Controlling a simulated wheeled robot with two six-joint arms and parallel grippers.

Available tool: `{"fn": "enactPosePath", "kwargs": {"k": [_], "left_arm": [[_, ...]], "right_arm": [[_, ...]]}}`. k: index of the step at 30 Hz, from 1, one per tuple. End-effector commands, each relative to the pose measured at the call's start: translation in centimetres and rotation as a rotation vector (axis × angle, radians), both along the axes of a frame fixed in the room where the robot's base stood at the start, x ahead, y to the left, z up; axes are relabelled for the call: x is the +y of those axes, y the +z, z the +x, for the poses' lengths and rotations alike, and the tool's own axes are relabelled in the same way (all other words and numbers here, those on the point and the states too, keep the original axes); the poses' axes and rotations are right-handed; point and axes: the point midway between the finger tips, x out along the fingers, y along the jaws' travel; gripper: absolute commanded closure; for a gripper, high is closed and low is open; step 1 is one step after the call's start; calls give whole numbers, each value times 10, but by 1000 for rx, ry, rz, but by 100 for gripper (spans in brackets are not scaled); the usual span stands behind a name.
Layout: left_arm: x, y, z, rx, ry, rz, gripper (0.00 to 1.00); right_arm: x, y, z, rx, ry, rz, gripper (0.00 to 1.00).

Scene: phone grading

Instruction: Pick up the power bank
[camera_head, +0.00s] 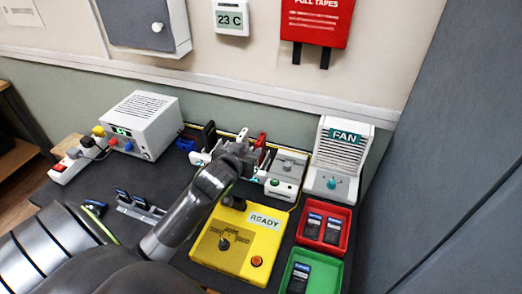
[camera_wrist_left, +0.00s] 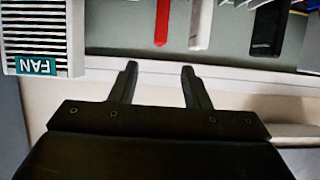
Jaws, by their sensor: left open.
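Several slim devices stand upright in a row of holders at the back of the bench: a black one (camera_head: 209,135), a white one (camera_head: 242,134) and a red one (camera_head: 261,140). The left wrist view also shows a red one (camera_wrist_left: 162,22), a white one (camera_wrist_left: 200,25) and a black one (camera_wrist_left: 266,30). I cannot tell for sure which of them is the power bank. My left gripper (camera_head: 238,150) is over this row; its jaws (camera_wrist_left: 158,70) are open with nothing between them. My left arm hides part of the holders. My right gripper is not in view.
A yellow READY box (camera_head: 205,250) stands in front. A red tray (camera_head: 346,232) and a green tray (camera_head: 337,279) hold dark devices at right. A white fan (camera_head: 342,150) stands behind them. A power supply (camera_head: 142,120) and power strip (camera_head: 62,172) are at left.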

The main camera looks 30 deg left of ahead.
Motion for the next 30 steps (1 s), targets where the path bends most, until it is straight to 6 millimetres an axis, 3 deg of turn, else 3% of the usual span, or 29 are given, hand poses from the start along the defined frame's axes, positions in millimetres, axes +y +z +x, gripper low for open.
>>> {"fn": "enactPosePath", "kwargs": {"k": [4, 12, 23, 30], "left_arm": [[5, -9, 23, 1, 1, -1, 57], [14, -24, 59, 2, 1, 0, 57], [18, -32, 78, 0, 0, 0, 57], [24, -43, 101, 3, 0, -1, 57]], "right_arm": [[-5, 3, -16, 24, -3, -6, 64], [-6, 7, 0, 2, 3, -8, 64], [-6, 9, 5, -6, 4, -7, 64], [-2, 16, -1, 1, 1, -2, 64]]}}
